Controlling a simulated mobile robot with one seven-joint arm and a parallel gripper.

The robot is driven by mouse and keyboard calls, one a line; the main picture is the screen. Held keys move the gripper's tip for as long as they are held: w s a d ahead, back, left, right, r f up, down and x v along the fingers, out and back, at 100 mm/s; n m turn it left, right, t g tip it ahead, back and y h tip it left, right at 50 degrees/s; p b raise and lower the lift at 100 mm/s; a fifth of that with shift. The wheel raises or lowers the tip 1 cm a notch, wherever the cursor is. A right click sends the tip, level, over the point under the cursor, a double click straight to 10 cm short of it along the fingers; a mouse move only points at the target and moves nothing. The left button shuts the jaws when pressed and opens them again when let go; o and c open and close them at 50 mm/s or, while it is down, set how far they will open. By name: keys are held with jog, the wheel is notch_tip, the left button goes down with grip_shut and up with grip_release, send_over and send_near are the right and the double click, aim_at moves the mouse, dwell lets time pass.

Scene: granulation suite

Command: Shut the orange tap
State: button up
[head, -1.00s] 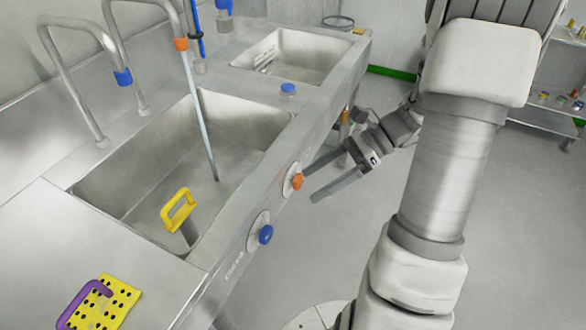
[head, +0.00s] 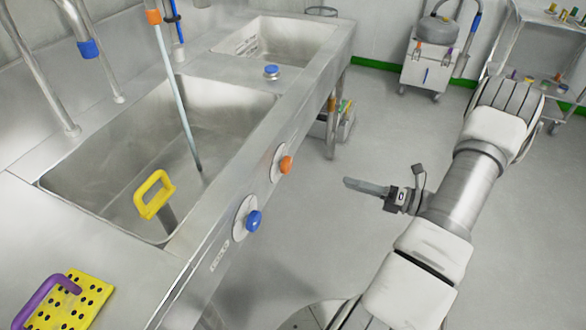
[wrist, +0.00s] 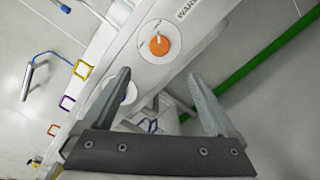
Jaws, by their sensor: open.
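The orange tap (head: 286,165) is a round knob on a pale disc on the front panel of the steel sink unit. It also shows in the wrist view (wrist: 159,45), beyond my fingertips, with a pale pointer mark on it. A pale stream (head: 176,95) falls from the orange-tipped spout (head: 153,17) into the near basin (head: 100,150). My gripper (head: 346,183) is in front of the panel, to the right of the tap and apart from it. In the wrist view its two fingers (wrist: 158,78) are spread, with nothing held between them.
A blue knob (head: 254,221) sits on the same panel, nearer than the orange one. A yellow-handled tool (head: 154,193) stands in the basin. A yellow perforated plate (head: 80,300) with a purple handle lies on the counter.

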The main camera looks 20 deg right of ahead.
aim_at(290, 165)
jog(key=b+x, duration=0.2)
jog(key=x, duration=1.5)
jog(key=c, duration=1.4)
